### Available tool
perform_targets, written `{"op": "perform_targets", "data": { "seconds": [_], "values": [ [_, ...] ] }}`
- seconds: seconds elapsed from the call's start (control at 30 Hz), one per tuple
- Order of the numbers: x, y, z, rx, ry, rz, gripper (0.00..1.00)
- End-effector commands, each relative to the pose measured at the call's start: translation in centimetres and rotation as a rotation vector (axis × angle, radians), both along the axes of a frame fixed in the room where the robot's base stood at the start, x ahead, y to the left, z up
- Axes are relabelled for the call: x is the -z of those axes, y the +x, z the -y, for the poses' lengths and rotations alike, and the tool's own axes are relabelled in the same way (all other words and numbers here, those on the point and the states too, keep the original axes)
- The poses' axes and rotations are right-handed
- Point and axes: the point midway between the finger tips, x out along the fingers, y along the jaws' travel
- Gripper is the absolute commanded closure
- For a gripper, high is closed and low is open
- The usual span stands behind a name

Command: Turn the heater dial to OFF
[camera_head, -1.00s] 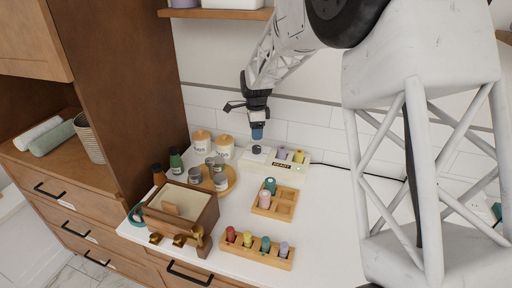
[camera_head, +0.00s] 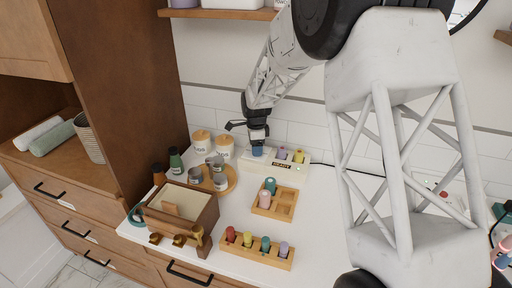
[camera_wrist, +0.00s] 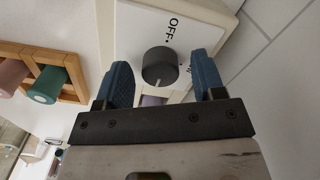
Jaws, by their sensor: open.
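The heater (camera_head: 283,162) is a cream box on the counter against the tiled wall, with purple and yellow pieces standing in it. In the wrist view its dial (camera_wrist: 160,66) is a dark round knob with a pale pointer line, on a white face. The printed word OFF shows above the dial, and another label to its right is partly hidden by a finger. The pointer line faces the bottom of the wrist view, away from OFF. My gripper (camera_wrist: 163,82) is open, with one blue finger on each side of the dial and visible gaps. In the head view my gripper (camera_head: 257,152) hides the dial.
A wooden tray (camera_head: 290,207) with pieces in it stands in front of the heater. Two lidded jars (camera_head: 202,141) and several metal cups are to the left. A wooden box (camera_head: 205,225) and a rack of coloured pegs (camera_head: 257,255) are nearer the front edge.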

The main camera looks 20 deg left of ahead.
Motion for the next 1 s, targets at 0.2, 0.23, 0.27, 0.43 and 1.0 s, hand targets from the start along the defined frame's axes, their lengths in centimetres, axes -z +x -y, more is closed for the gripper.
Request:
{"op": "perform_targets", "data": {
  "seconds": [0.2, 0.23, 0.27, 0.43, 1.0],
  "values": [
    [0.34, 0.01, 0.0, 0.0, 0.0, 0.0, 0.37],
    [0.34, 0.01, 0.0, 0.0, 0.0, 0.0, 0.37],
    [0.34, 0.0, 0.0, 0.0, 0.0, 0.0, 0.37],
    [0.34, 0.0, 0.0, 0.0, 0.0, 0.0, 0.49],
    [0.34, -0.04, 0.02, -0.029, 0.0, -0.001, 0.86]
  ]
}}
